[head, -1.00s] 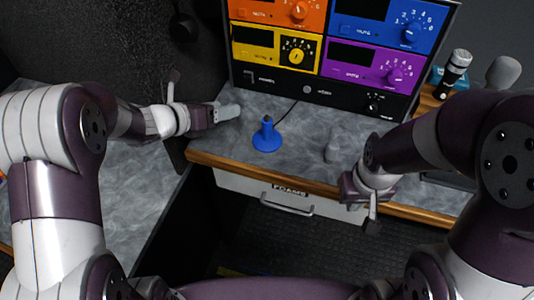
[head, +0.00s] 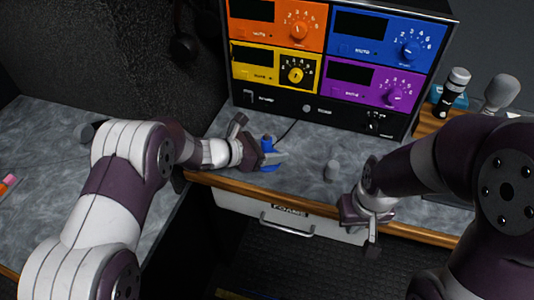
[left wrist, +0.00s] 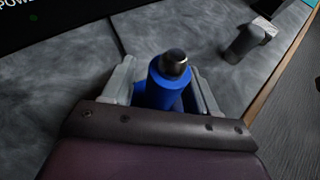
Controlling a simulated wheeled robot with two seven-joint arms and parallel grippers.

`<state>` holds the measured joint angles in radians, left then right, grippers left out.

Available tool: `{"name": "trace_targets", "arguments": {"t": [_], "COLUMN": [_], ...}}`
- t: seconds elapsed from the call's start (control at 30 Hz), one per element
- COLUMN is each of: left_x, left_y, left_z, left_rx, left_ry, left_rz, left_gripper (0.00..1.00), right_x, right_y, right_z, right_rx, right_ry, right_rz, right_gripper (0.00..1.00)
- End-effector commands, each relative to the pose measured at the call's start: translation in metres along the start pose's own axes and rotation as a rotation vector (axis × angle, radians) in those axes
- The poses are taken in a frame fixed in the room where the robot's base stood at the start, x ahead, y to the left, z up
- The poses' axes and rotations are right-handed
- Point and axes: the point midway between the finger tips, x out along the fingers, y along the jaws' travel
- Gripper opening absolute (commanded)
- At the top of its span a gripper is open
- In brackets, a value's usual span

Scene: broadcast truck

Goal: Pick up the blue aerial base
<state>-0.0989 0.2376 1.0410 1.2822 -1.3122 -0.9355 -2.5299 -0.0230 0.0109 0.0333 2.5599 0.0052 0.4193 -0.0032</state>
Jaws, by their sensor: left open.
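The blue aerial base (head: 267,143) stands on the grey worktop below the control panel. It has a dark tip, and a thin dark cable runs on the worktop behind it. My left gripper (head: 262,147) is open at the base and partly hides it in the head view. In the left wrist view, the blue aerial base (left wrist: 158,92) stands between the two grey fingers of my left gripper (left wrist: 165,82). Whether either finger touches it I cannot tell. My right gripper (head: 371,232) hangs near the front edge of the worktop, away from the base; its opening is unclear.
The coloured panel rack (head: 335,60) rises behind. A drawer with a handle (head: 288,226) is below the wooden front edge. Microphones (head: 452,92) stand at the right.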

Motion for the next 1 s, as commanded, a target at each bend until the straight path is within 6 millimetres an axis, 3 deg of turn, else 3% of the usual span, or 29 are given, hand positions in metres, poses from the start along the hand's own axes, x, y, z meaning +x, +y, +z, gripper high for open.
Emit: {"name": "trace_targets", "arguments": {"t": [0.17,0.33,0.7,0.93,1.0], "left_x": [0.000,0.000,-0.002,-0.016,-0.013], "left_y": [0.000,0.000,0.001,0.001,-0.011], "left_z": [0.000,0.000,0.006,0.038,0.048], "left_rx": [0.000,0.000,0.002,0.005,0.005], "left_ry": [0.000,0.000,-0.002,-0.005,-0.004], "left_rz": [0.001,0.001,0.002,0.003,-0.001], "left_gripper": [0.55,0.00,0.00,0.00,0.00], "right_x": [0.000,0.000,0.001,0.002,0.005], "right_y": [0.000,0.000,0.000,0.000,0.000], "right_z": [0.000,0.000,0.000,0.000,0.001], "right_rx": [0.000,0.000,0.000,0.000,0.000], "right_ry": [0.000,0.000,0.000,0.000,0.000], "right_rz": [0.000,0.000,0.000,0.000,0.000], "right_gripper": [0.00,0.00,0.00,0.00,0.00]}}
